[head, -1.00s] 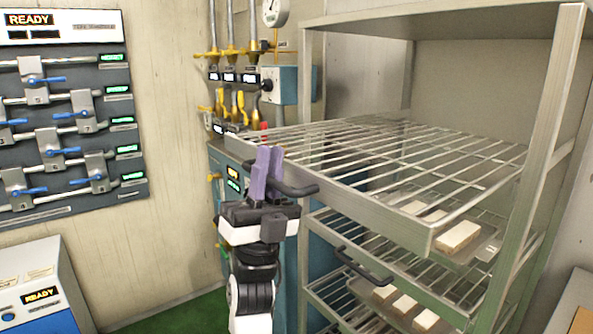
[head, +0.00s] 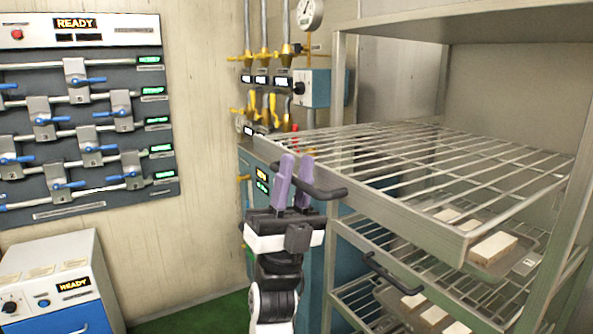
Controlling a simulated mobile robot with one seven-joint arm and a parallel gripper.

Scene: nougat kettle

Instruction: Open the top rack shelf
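The top rack shelf (head: 396,212) is a metal wire shelf that sticks out to the left past the rack's front post. Its dark handle (head: 330,193) is on the front edge. My gripper (head: 296,162) is at the left part of this handle, with its two purple fingers pointing up and a narrow gap between them. The fingers overlap the handle in the picture and hide part of it. I cannot tell whether they touch it.
A lower shelf (head: 412,268) with its own dark handle (head: 392,278) sits further in. White blocks (head: 493,247) lie on trays inside the rack. A panel with blue levers (head: 85,120) is on the left wall, above a grey cabinet (head: 60,265). Green floor shows between.

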